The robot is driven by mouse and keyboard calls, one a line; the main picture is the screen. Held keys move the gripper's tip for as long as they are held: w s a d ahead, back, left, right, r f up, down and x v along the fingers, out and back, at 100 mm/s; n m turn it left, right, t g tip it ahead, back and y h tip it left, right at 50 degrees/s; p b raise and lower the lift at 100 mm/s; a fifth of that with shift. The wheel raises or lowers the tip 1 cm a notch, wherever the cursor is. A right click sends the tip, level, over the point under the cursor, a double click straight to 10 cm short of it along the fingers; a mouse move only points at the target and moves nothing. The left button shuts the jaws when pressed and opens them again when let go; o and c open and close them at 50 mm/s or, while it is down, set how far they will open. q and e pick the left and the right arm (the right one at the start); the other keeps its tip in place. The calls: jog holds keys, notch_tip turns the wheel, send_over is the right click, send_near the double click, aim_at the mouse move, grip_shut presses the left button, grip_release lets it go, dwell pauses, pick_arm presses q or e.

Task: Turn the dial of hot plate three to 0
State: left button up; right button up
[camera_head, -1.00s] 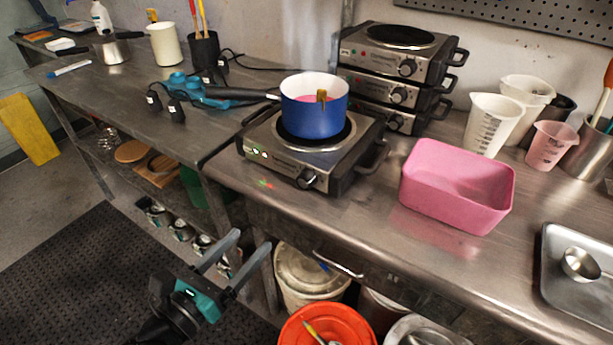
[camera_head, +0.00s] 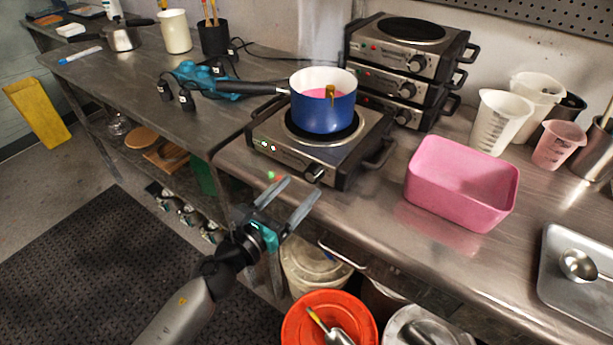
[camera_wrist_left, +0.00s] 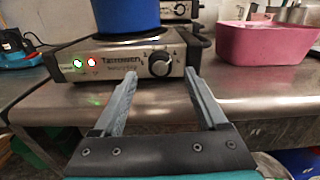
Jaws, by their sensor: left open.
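A single hot plate (camera_head: 285,157) stands near the table's front edge with a blue pot (camera_head: 323,112) on it, pink inside. Its round black dial (camera_head: 314,172) is on the front face. In the left wrist view the dial (camera_wrist_left: 159,63) is ahead, above and between the fingers, with a green and a red light left of it; its setting is too small to read. Which plate is number three I cannot tell. My left gripper (camera_head: 296,197) is open and empty, just in front of the table edge below the dial, apart from it. My right gripper does not show.
Stacked hot plates (camera_head: 402,66) stand behind. A pink bin (camera_head: 462,184) is to the right, with measuring cups (camera_head: 499,121) behind it. The pot's black handle (camera_head: 248,87) points left. A drawer handle (camera_head: 342,256) and an orange bucket (camera_head: 330,322) are below the edge.

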aim_at(310, 177)
pick_arm(q)
jog(key=shift+x, duration=2)
grip_shut()
